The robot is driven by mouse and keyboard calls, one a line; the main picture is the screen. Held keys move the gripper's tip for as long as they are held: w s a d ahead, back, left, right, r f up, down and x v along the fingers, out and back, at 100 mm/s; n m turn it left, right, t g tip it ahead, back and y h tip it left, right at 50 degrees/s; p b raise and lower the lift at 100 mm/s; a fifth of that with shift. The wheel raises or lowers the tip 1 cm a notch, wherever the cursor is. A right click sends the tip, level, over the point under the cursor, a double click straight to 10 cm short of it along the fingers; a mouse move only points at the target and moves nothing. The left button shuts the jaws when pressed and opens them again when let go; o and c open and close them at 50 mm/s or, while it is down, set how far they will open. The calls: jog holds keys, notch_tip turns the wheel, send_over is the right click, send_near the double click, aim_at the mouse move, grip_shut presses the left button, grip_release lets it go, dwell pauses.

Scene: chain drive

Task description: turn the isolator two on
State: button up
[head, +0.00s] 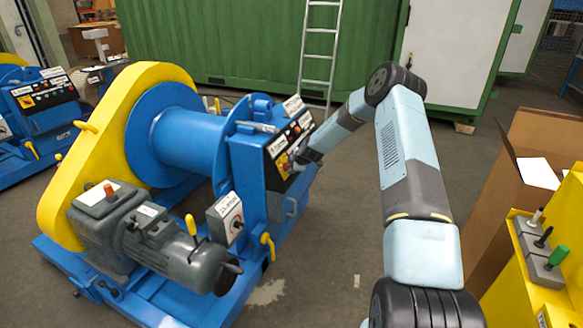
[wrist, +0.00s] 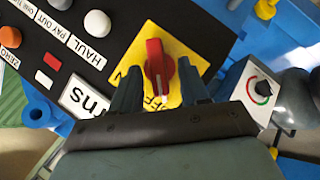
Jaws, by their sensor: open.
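A red rotary isolator knob (wrist: 160,65) sits on a yellow plate (wrist: 191,58) in the wrist view. Its white-marked end points down in the picture, at the plate's OFF lettering. ON lettering is partly visible at the plate's left. My gripper (wrist: 159,84) is open, with one finger on either side of the knob's lower end; I cannot tell whether they touch it. In the head view my gripper (head: 301,160) is at the control panel (head: 289,139) of the middle blue winch and partly hides the yellow plate (head: 283,160). No isolator number is readable.
Panel buttons (wrist: 97,23) lie left of the knob, and a grey box with a small dial (wrist: 262,88) lies right. A yellow chain guard (head: 75,165) and grey motor (head: 185,255) are on the winch. A carton (head: 510,190) and yellow lever stand (head: 520,290) are at right.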

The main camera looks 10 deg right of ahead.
jog(key=shift+w+a+f, duration=0.1)
jog(key=shift+w+f, duration=0.25)
jog(key=shift+c, duration=0.4)
